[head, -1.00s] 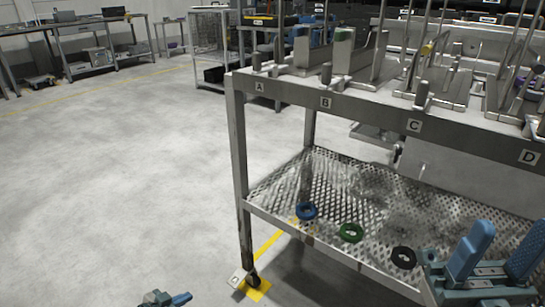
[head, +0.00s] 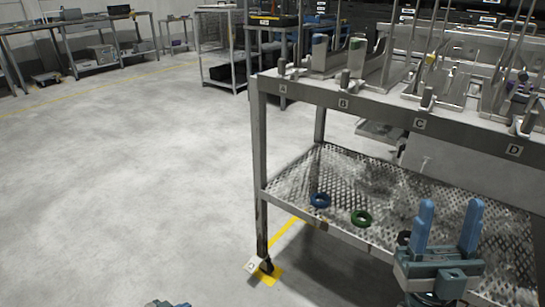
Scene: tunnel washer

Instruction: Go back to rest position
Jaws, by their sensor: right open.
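My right gripper (head: 446,228) is at the lower right of the head view, in front of the cart's lower shelf. Its two blue fingers point up and stand apart with nothing between them. My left gripper (head: 168,304) shows only as a small blue and grey part at the bottom edge, so its jaws cannot be judged. The metal cart (head: 385,109) has stations marked A, B, C and D along its top edge.
On the perforated lower shelf (head: 365,184) lie a blue ring (head: 320,200), a green ring (head: 361,218) and a black ring (head: 404,238), partly hidden by my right gripper. The floor (head: 130,190) at left is clear. Workbenches (head: 100,50) stand at the back.

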